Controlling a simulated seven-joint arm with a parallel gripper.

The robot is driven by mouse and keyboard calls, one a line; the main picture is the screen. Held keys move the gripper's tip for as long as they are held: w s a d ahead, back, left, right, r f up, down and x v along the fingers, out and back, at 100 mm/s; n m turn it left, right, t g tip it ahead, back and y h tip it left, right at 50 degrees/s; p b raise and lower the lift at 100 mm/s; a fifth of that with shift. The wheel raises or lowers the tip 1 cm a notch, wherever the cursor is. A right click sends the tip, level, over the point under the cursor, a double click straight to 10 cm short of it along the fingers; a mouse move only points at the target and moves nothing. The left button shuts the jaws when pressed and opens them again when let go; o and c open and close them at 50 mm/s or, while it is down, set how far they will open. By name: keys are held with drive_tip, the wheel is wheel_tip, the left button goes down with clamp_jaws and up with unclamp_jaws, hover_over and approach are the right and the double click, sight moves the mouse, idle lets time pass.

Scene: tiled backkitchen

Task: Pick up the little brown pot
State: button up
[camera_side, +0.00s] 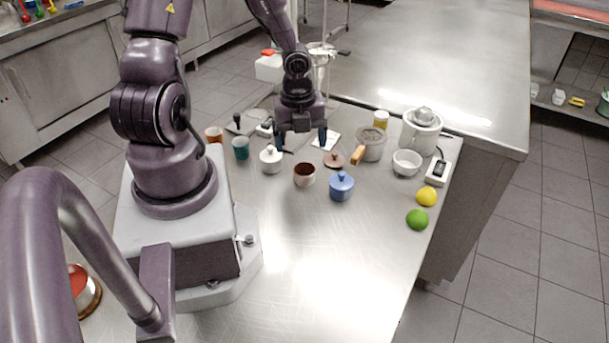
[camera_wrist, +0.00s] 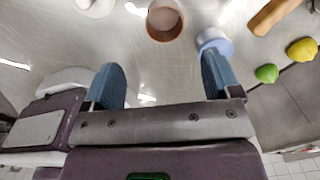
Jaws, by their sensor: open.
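The little brown pot (camera_side: 304,176) stands upright and uncovered on the steel table, between a white lidded pot and a blue lidded pot. A flat brown lid with a knob (camera_side: 334,160) lies apart from it, to its upper right. My gripper (camera_side: 301,140) is open and points down above the table, behind the pot in the side view. In the wrist view the brown pot (camera_wrist: 165,22) is at the top centre, beyond the open fingertips (camera_wrist: 160,62). Nothing is between the fingers.
The blue pot (camera_side: 341,187) and white pot (camera_side: 271,160) stand close on either side. A teal cup (camera_side: 240,148), a grey pot (camera_side: 371,144), a white bowl (camera_side: 407,163), a lemon (camera_side: 427,196) and a lime (camera_side: 417,219) are nearby. The table's front is clear.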

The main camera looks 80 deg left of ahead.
hover_over(304, 171)
drive_tip(key=s+d, duration=0.1)
drive_tip(key=d, duration=0.1)
drive_tip(key=f, duration=0.4)
drive_tip(key=shift+s+d+f, duration=0.1)
drive_tip(key=shift+d, duration=0.1)
drive_tip(key=f, duration=0.3)
drive_tip(key=shift+w+a+f, duration=0.15)
drive_tip(key=shift+w+f, duration=0.15)
drive_tip(key=shift+w, duration=0.05)
drive_tip(key=shift+f, duration=0.9)
drive_tip(key=shift+c, duration=0.4)
drive_tip(key=c, duration=1)
